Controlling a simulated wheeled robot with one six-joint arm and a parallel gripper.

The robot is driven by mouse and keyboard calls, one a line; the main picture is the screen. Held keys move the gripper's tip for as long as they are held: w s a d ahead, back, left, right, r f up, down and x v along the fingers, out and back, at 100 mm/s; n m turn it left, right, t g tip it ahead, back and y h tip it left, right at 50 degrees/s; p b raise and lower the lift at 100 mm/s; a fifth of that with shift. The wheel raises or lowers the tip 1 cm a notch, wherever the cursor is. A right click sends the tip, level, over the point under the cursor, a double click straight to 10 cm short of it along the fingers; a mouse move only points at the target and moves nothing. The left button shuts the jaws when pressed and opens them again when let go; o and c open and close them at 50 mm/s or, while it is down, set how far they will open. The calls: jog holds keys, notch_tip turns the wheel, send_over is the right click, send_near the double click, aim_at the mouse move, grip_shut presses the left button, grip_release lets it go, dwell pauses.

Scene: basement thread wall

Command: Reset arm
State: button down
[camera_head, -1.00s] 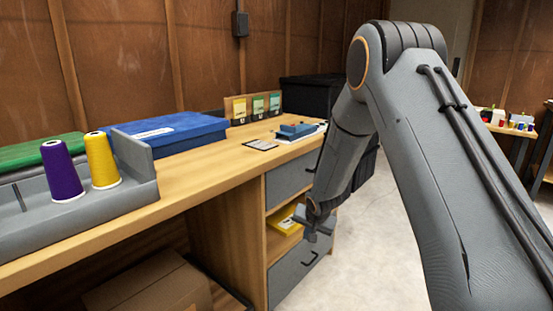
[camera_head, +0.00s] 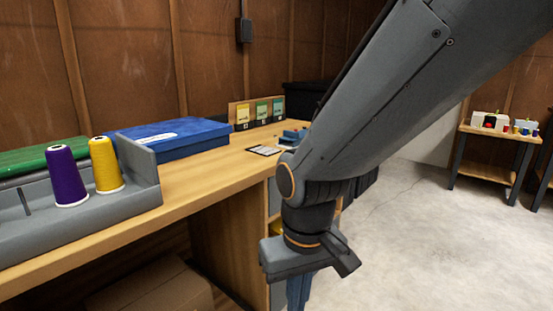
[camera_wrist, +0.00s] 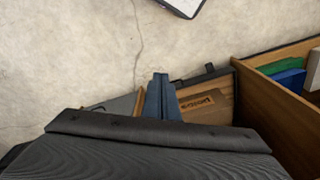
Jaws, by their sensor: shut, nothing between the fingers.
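My gripper (camera_head: 299,290) hangs fingers-down in front of the desk's drawer side, at the lower middle of the head view. Its fingertips run past the bottom edge of that view. In the wrist view the blue-grey fingers (camera_wrist: 160,98) are together with nothing between them. My arm reaches in from the upper right, bent at the wrist, and hides part of the drawers. Below the fingers in the wrist view are a drawer front and a wooden compartment.
The wooden desk (camera_head: 190,190) holds a purple spool (camera_head: 66,178), a yellow spool (camera_head: 105,167) in a grey rack, and a blue case (camera_head: 172,138). A cardboard box (camera_head: 150,290) sits underneath. A small table (camera_head: 490,172) stands at right. The floor (camera_head: 430,250) between is clear.

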jog(key=s+r+p, duration=0.1)
jog(key=s+r, duration=0.1)
jog(key=s, duration=0.3)
jog(key=d+r+m+p, duration=0.4)
jog(key=d+r+p, duration=1.1)
jog(key=p, duration=0.8)
notch_tip(320, 180, up, 3)
jog(key=shift+s+d+g+h, duration=0.3)
jog(key=shift+s+d, duration=0.05)
jog(key=shift+d, duration=0.05)
